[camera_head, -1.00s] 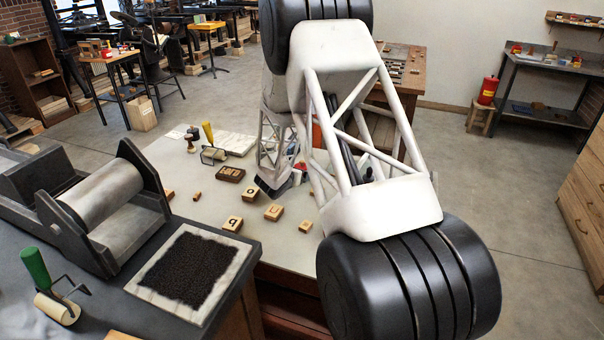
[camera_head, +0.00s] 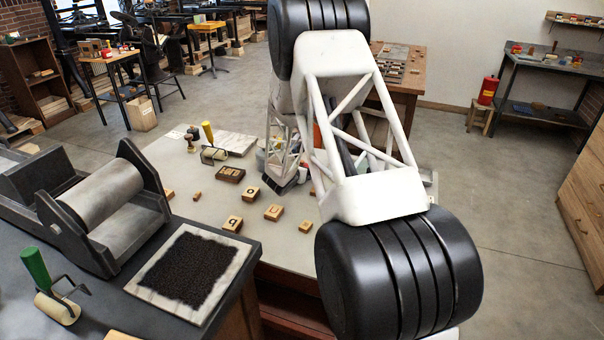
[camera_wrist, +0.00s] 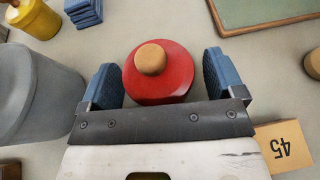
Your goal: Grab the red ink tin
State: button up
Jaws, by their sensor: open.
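The red ink tin (camera_wrist: 178,85) is round with a tan wooden knob on top. In the wrist view it stands between the two blue fingers of my gripper (camera_wrist: 161,78). The fingers are open, one on each side of the tin, with a small gap showing at the left finger and at the right one. In the head view my arm hides most of the tin and the fingertips.
In the wrist view a grey container (camera_wrist: 35,95) stands close at the left, with a yellow tin (camera_wrist: 35,18) beyond. Letter blocks (camera_head: 274,212) lie on the pale table (camera_head: 185,165).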

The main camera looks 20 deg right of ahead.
aim_at(301, 161)
jog(key=c, duration=1.2)
jog(key=shift+r, duration=0.15)
jog(key=shift+r, duration=0.8)
notch_tip(301, 161, up, 2)
jog(key=s+a, duration=0.1)
jog(key=s, duration=0.4)
jog(key=s+a, duration=0.2)
jog(key=s, duration=0.3)
jog(key=s+a+r, duration=0.1)
jog(key=s, duration=0.4)
jog(key=shift+s+a, duration=0.2)
